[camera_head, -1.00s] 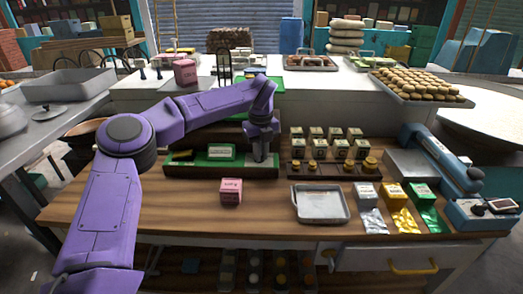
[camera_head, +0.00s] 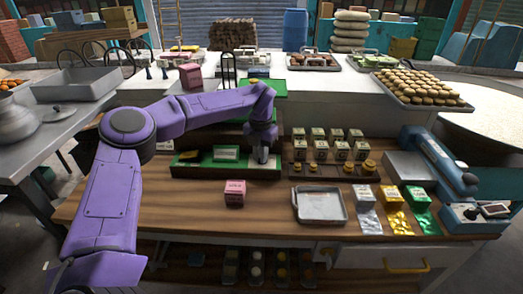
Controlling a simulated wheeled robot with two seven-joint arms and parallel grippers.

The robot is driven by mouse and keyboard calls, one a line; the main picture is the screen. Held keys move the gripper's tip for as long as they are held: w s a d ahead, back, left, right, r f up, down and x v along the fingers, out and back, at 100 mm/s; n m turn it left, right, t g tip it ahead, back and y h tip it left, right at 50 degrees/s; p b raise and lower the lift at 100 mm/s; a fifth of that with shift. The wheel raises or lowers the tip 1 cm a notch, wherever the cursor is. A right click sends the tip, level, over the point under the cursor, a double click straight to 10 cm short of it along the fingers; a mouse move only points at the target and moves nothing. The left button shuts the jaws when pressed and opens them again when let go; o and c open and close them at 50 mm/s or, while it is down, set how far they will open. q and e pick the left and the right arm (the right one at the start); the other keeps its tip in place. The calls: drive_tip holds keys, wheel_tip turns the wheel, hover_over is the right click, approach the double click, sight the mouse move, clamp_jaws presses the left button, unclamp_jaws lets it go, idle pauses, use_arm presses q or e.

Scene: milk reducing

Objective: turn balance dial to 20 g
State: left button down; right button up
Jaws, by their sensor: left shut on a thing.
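A long green unit (camera_head: 200,168), which looks like the balance, stands on the wooden bench, left of the middle. It has a pale label plate (camera_head: 226,153) and a small yellow piece at its left. My left gripper (camera_head: 263,160) points down at the unit's right end. It is shut on a small part there, seemingly the balance dial, which the fingers hide. I cannot read the dial's setting. My right gripper is not in view.
A pink box (camera_head: 235,193) stands in front of the unit. To the right are a rack of small boxes and yellow-topped weights (camera_head: 320,172), a metal tray (camera_head: 320,206), colored packets (camera_head: 398,222) and a blue device (camera_head: 470,212). The front left of the bench is clear.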

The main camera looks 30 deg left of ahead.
use_arm(q)
drive_tip(key=m+p, duration=0.1)
drive_tip(key=m, duration=0.2)
drive_tip(key=shift+a+r+m+p, duration=0.2)
drive_tip(key=shift+m+p, duration=0.1)
drive_tip(key=shift+p, duration=0.1)
drive_tip(key=shift+w+a+f+m+p, duration=0.1)
drive_tip(key=shift+m+p, duration=0.25)
drive_tip(key=shift+m, duration=0.4)
drive_tip(key=shift+a+f+m+p, duration=0.1)
drive_tip(key=shift+m+p, duration=0.25)
drive_tip(key=shift+m, duration=0.4)
drive_tip(key=c, duration=1.2)
unclamp_jaws()
drive_tip(key=shift+o, duration=0.2)
wheel_tip(320, 180, up, 11)
drive_tip(key=b, duration=0.2)
drive_tip(key=shift+f, duration=0.2)
